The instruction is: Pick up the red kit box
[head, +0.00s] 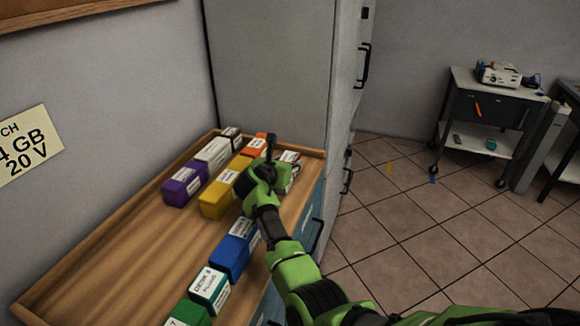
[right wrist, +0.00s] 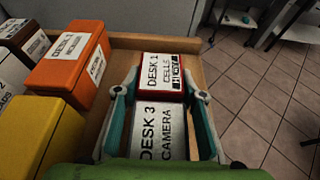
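The red kit box (right wrist: 168,74) has a white label reading DESK 1 CELLS and HEAVY. In the right wrist view it sits ahead of my right gripper (right wrist: 161,88). The teal-lined fingers are apart, one on each side, with their tips by the box's near end; I cannot tell whether they touch it. A box labelled DESK 3 CAMERA (right wrist: 158,130) shows between the fingers, nearer to me. In the head view my right gripper (head: 268,160) is over the far right of the wooden top and partly hides the boxes there. My left gripper is not in view.
An orange box (right wrist: 75,58) and a yellow box (right wrist: 35,135) stand left of the gripper. Purple (head: 184,184), blue (head: 235,248) and green boxes share the wooden top (head: 120,255). A grey cabinet (head: 270,70) stands behind. The middle of the top is clear.

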